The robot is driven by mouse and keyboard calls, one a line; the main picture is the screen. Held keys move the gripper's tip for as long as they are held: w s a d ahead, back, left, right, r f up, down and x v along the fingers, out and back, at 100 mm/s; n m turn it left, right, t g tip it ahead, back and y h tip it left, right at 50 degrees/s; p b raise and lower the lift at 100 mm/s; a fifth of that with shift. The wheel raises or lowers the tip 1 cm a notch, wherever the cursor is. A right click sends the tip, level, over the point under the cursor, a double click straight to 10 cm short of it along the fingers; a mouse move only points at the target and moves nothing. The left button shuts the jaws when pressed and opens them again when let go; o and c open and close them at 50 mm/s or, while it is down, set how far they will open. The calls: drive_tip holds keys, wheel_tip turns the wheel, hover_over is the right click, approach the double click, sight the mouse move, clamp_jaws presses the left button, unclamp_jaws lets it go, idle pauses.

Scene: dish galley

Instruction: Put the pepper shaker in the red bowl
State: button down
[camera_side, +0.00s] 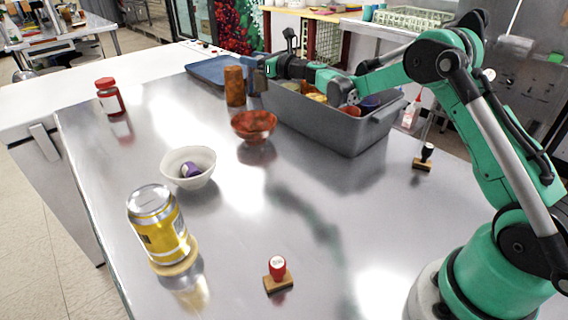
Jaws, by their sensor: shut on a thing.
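The pepper shaker, a brown wood-coloured cylinder (234,88), is upright toward the back of the steel table. My gripper (248,72) reaches it from the right, above the grey bin, and is shut on its upper part. The fingertips are small and partly hidden by the shaker. I cannot tell whether the shaker's base touches the table. The red bowl (254,124) stands on the table nearer the camera, slightly right of the shaker and apart from it. Its visible inside looks empty.
A grey bin (340,130) with several items stands right of the bowl, below my arm. A blue tray (207,69) lies behind. A red-lidded jar (110,97), a white bowl (188,166) holding a purple thing, a yellow can (158,226) and two stamps stand around.

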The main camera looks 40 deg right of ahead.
sight(256, 91)
drive_tip(key=shift+f, duration=3.6)
drive_tip(key=shift+f, duration=0.1)
drive_tip(key=shift+f, duration=0.4)
drive_tip(key=shift+c, duration=2)
unclamp_jaws()
